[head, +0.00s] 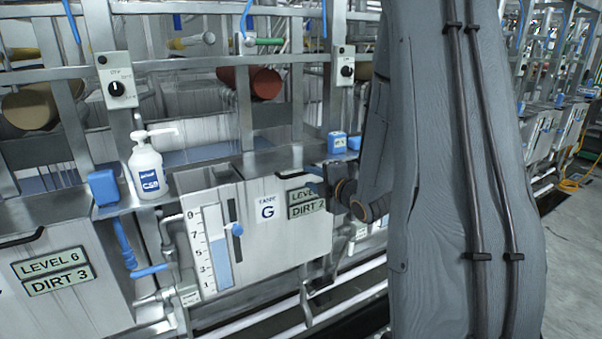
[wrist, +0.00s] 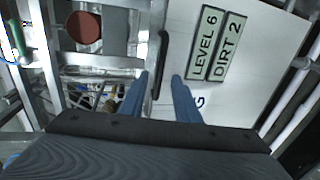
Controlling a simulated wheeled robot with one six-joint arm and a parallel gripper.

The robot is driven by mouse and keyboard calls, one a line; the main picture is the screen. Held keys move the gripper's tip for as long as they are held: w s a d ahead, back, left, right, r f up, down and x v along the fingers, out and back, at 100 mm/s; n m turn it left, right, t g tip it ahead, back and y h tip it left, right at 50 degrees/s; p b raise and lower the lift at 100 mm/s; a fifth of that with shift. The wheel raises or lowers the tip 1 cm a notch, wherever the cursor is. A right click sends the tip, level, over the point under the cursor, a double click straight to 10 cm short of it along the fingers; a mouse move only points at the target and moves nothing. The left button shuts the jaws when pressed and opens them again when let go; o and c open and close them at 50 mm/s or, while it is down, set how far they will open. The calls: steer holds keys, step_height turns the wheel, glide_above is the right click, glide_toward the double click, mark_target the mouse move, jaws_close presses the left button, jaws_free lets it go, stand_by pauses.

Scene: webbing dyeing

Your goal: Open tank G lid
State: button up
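Tank G (head: 250,255) has a pale front panel with a G label (head: 267,208), a blue level gauge, and "LEVEL 6" and "DIRT 2" signs (head: 306,209). The signs also show in the wrist view (wrist: 216,46). A black bar handle (wrist: 163,50) sits along the panel's top edge. My gripper (wrist: 160,75) has its two blue fingers apart, with the handle showing between them in the wrist view. I cannot tell whether they touch it. In the head view my gripper is at the panel's upper right, partly behind its own wrist.
A white pump bottle (head: 147,170) and a blue box (head: 104,187) stand on the ledge left of tank G.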

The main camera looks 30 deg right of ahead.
mark_target(302, 174)
steer(key=p+x, duration=0.1)
steer(key=x, duration=0.6)
steer(key=shift+p, duration=0.3)
jaws_close()
